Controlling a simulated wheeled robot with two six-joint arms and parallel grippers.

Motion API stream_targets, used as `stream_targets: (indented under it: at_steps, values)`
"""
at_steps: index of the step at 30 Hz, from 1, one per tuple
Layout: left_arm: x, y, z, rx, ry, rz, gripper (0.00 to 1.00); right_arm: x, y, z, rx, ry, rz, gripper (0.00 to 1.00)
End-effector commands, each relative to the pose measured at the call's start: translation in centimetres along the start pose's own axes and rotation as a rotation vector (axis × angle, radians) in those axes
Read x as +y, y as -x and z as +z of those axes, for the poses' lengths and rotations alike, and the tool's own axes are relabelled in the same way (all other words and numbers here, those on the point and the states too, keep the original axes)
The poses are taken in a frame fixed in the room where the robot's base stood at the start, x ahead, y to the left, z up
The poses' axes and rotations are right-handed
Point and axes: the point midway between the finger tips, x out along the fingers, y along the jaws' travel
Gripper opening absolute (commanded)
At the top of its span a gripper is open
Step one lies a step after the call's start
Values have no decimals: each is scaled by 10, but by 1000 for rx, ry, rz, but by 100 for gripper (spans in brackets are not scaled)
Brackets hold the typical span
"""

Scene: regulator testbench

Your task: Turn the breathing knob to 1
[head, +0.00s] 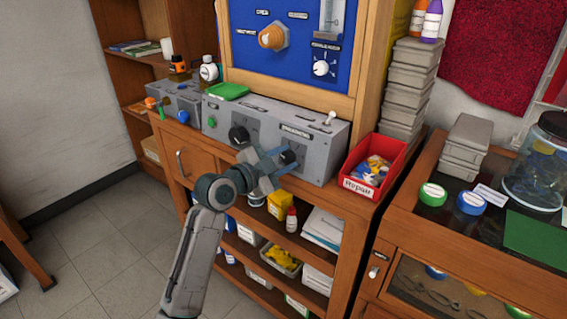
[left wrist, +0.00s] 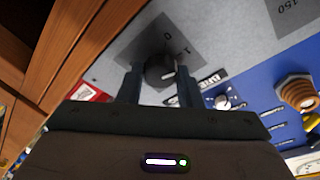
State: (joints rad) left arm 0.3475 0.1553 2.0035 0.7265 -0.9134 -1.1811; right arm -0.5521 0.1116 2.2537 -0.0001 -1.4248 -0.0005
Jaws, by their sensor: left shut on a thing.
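A dark round knob (head: 289,157) sits on the front of the grey testbench box (head: 316,165), toward its right end. My right gripper is not in view.
Another black knob (head: 239,137) is on the box to the left. A red bin (head: 376,167) stands close on the right. A toggle lever (head: 329,118) and a green item (head: 229,91) are on top. A blue panel (head: 288,45) rises behind.

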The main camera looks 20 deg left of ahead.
Motion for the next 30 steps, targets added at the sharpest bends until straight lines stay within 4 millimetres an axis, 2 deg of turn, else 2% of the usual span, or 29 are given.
stream_targets:
  at_steps: [15,16,19,30]
  values:
    - [1,0,0,-1,-15,5,9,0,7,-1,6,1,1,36]
    - [1,0,0,-1,-15,5,34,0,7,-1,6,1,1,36]
    - [1,0,0,-1,-15,5,54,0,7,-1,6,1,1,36]
    - [0,4,1,-1,-15,4,54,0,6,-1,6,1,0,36]
